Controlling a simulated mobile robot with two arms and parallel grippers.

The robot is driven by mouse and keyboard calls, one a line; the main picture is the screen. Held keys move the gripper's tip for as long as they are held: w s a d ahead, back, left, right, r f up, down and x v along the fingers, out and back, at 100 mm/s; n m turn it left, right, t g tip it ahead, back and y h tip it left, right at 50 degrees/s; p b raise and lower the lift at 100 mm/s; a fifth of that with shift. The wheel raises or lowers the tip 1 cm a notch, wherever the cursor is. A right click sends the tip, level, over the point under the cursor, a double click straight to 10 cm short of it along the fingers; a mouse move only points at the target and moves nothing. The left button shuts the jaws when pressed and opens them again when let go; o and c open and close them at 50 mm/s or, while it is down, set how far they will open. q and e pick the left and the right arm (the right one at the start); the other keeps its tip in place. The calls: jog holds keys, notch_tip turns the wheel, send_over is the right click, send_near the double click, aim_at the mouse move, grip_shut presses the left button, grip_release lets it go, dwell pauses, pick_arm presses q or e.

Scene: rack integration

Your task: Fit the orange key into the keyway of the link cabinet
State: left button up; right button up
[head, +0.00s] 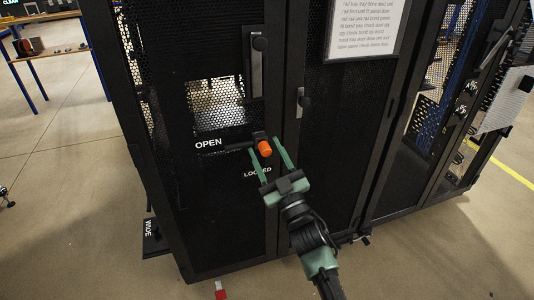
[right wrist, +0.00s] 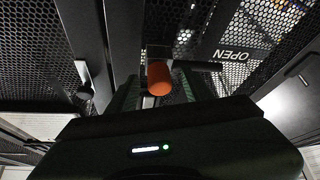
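The orange key (head: 265,148) is at a dark fitting (head: 259,136) on the front of the black link cabinet (head: 228,215), between the white words OPEN and LOCKED. The key's orange end faces out; whether its hidden end is inside the keyway I cannot tell. My right gripper (head: 267,146) reaches up to the cabinet front, its green fingers spread on both sides of the key. In the right wrist view the orange end (right wrist: 159,78) is between the fingers, with gaps at its sides. The gripper looks open. My left gripper is not in view.
A tall door handle (head: 257,62) is above the key, and a smaller latch (head: 301,100) is to its right. A paper sign (head: 367,28) hangs on the right door. A small red object (head: 220,290) is near the cabinet's foot. A table (head: 45,55) stands back left.

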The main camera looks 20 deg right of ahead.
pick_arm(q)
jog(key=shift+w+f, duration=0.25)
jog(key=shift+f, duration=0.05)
pick_arm(e)
jog(key=v, duration=0.7)
jog(key=shift+s+f, duration=0.2)
jog(key=shift+s, duration=0.15)
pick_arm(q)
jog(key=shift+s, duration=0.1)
